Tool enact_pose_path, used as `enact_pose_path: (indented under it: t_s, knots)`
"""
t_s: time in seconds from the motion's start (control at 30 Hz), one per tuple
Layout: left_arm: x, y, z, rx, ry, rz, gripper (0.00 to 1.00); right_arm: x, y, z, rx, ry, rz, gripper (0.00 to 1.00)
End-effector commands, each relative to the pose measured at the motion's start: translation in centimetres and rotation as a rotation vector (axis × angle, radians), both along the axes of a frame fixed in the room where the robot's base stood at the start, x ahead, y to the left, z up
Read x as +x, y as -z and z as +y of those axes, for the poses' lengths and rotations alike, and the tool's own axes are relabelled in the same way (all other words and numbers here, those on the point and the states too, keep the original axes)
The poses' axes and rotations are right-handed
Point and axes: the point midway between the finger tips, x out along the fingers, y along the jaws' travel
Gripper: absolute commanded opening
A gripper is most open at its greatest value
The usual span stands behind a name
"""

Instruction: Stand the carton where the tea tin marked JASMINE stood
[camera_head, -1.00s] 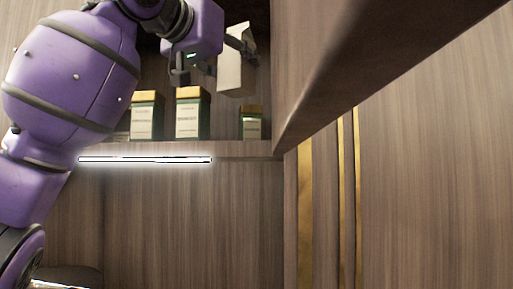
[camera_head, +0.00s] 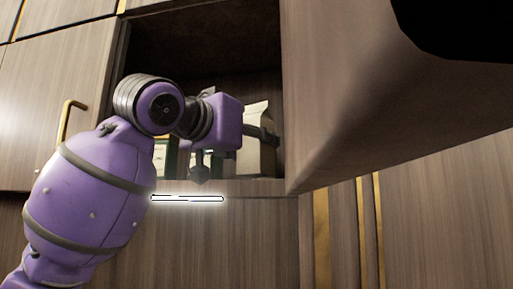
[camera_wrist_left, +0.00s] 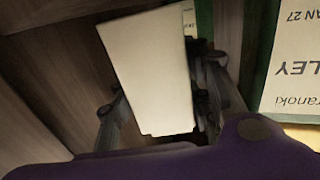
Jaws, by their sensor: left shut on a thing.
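The carton (camera_head: 258,150) is a plain cream box inside the open cupboard, at its right side. My left gripper (camera_head: 235,155) is shut on it and partly covers it. In the left wrist view the carton (camera_wrist_left: 150,70) is tilted in the picture between the two dark fingers. In the head view the carton looks roughly upright near the shelf's front edge; I cannot tell whether it touches the shelf. Tea tins with pale labels (camera_head: 160,156) show behind my arm. No label reading JASMINE is legible. My right gripper is out of view.
In the left wrist view a green-edged tin (camera_wrist_left: 285,70), its upside-down label ending in "LEY", stands close right of the fingers. The cupboard's right wall is close beside the carton. A light strip (camera_head: 187,198) runs below the shelf (camera_head: 240,187).

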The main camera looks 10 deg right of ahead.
Motion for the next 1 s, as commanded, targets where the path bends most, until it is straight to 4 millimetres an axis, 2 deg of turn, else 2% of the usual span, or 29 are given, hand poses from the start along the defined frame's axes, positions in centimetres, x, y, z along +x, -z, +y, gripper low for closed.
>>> enact_pose_path:
  t_s: [0.13, 0.47, 0.5, 0.53, 0.9, 1.0]
  knots:
    - [-0.20, 0.73, 0.07, -0.003, 0.000, -0.007, 0.00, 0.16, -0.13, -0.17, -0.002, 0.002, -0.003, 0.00]
    - [-0.14, 1.04, 0.06, -0.003, 0.000, -0.006, 0.00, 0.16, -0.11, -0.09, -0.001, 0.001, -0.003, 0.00]
    - [-0.09, 1.20, 0.02, 0.000, 0.000, -0.003, 0.47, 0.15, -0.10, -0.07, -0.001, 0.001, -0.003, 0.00]
    - [-0.09, 1.18, 0.01, -0.001, 0.000, -0.002, 0.51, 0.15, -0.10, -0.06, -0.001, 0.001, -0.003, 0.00]
    - [-0.11, 0.87, 0.01, -0.001, 0.000, -0.003, 0.53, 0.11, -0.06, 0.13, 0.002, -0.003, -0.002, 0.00]
    - [-0.75, 0.92, 0.77, -0.001, 0.000, -0.004, 0.53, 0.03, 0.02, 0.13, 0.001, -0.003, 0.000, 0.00]
